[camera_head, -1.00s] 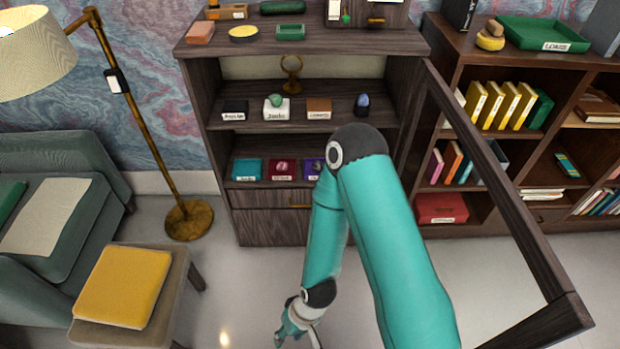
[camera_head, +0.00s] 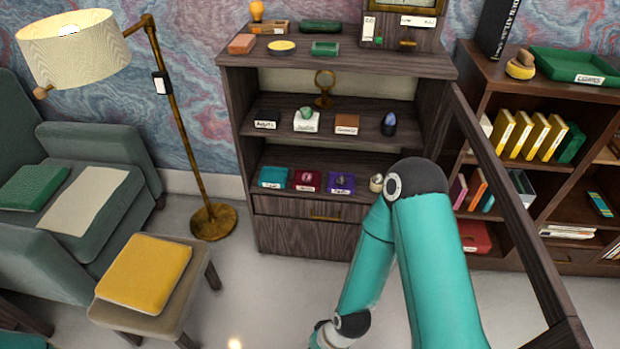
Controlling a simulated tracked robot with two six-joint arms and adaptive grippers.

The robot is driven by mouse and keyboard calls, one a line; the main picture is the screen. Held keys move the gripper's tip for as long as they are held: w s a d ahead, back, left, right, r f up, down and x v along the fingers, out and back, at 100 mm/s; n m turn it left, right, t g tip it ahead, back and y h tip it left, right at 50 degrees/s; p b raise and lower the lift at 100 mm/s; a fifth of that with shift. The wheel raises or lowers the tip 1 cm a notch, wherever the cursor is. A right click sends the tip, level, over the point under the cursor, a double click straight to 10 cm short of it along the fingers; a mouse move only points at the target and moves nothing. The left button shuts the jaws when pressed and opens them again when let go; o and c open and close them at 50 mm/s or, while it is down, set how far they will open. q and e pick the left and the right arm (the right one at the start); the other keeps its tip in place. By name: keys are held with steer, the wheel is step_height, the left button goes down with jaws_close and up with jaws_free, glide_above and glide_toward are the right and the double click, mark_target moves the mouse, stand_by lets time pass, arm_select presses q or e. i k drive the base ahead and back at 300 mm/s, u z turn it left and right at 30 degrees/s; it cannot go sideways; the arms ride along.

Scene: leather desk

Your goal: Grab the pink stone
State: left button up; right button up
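On the lower shelf of the dark wood cabinet (camera_head: 250,200), a small reddish-pink stone (camera_head: 307,177) appears to rest on a crimson cushion (camera_head: 308,187) with a label. It is too small to be sure of its shape. My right arm comes up from the bottom right and bends down in front of the cabinet's right side. My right gripper (camera_head: 322,338) is at the bottom edge, low in front of the cabinet and well away from the stone. Its fingers are cut off by the frame. My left gripper is out of view.
A teal cushion (camera_head: 273,178) and a purple cushion (camera_head: 341,183) with a dark stone flank the crimson one. A pale round object (camera_head: 376,183) sits to their right. The cabinet's open framed door (camera_head: 510,215) stands at the right. A stool (camera_head: 150,310) and lamp (camera_head: 185,130) are left.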

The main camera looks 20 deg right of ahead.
mark_target(307, 177)
steer(key=u, duration=0.1)
steer(key=i, duration=1)
steer(key=z, duration=0.1)
